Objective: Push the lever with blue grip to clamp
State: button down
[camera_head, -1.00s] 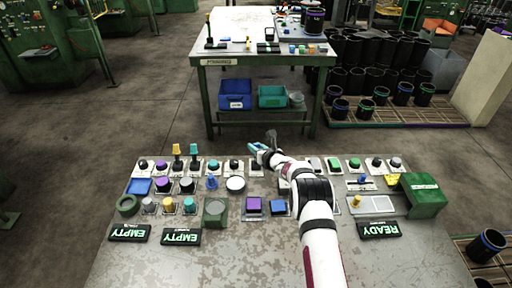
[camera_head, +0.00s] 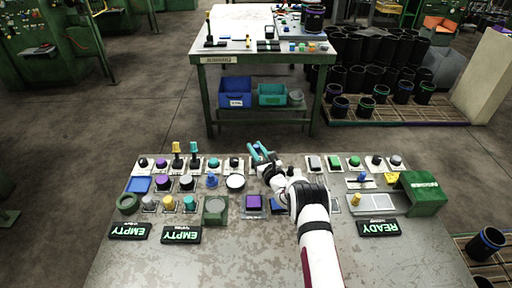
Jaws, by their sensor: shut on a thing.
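My gripper (camera_head: 260,152) is at the back middle of the grey panel table. It is shut on a small light-blue piece that looks like the lever's blue grip (camera_head: 265,146). The lever's shaft and base are hidden by my gripper and arm, so its tilt cannot be told. Other blue-topped controls stand apart from my gripper: one at left of centre (camera_head: 212,181) and one on the right plate (camera_head: 362,178).
Levers with yellow and teal grips (camera_head: 193,152) stand at the back left among several buttons. A green box (camera_head: 421,194) is at the right. Two EMPTY displays (camera_head: 181,235) and a READY display (camera_head: 379,229) lie along the front. The front left surface is clear.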

jog(key=c, duration=0.7)
grip_release()
jog(key=v, duration=1.6)
jog(key=shift+w+r, duration=0.1)
